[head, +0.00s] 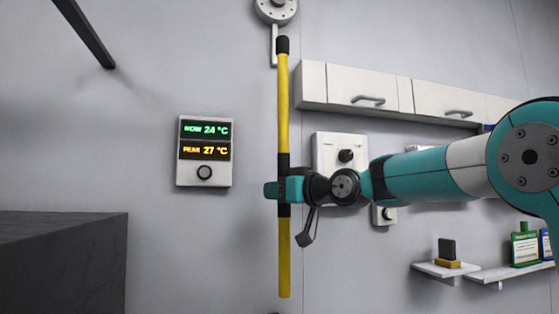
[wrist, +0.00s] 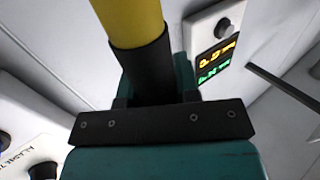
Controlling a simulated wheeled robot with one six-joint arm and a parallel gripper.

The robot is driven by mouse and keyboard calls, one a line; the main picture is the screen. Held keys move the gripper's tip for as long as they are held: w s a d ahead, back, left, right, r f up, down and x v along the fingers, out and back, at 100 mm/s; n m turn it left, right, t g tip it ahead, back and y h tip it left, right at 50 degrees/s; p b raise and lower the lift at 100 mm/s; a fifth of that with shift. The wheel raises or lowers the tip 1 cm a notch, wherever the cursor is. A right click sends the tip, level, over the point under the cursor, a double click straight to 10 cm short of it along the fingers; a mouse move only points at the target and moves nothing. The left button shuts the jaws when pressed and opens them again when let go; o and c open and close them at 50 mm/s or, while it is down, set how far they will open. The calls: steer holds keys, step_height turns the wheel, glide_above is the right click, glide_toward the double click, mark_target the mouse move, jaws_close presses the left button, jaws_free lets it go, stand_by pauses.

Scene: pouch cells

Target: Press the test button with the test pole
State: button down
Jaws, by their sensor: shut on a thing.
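My gripper (head: 281,190) is shut on the black grip band of the test pole (head: 284,105). The pole is yellow with a black tip and stands nearly upright in the head view. Its tip appears just below a round grey fitting (head: 276,10) at the top edge; I cannot tell whether they touch. In the wrist view the pole (wrist: 130,20) rises from between the jaws. No test button can be made out for certain on the round fitting, which is partly cut off.
A temperature panel (head: 204,150) with a black knob is on the wall left of the pole, reading 24 and 27 °C. A white box (head: 328,150) with a black knob is behind my arm. White cabinets (head: 340,85) and shelves (head: 440,269) are right. A dark block (head: 60,265) stands lower left.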

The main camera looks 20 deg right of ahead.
step_height(320, 180, up, 5)
steer(key=s+a+m+h+p, duration=0.1)
steer(key=s+a+p, duration=0.1)
steer(key=a, duration=0.1)
steer(key=m+h+p, duration=0.6)
steer(key=h+p, duration=0.2)
steer(key=h, duration=0.1)
glide_toward(287, 108)
steer(key=x, duration=0.4)
steer(key=shift+w+d+f, duration=0.1)
steer(key=shift+w+f, duration=0.15)
steer(key=shift+f, duration=0.1)
steer(key=shift+w, duration=0.9)
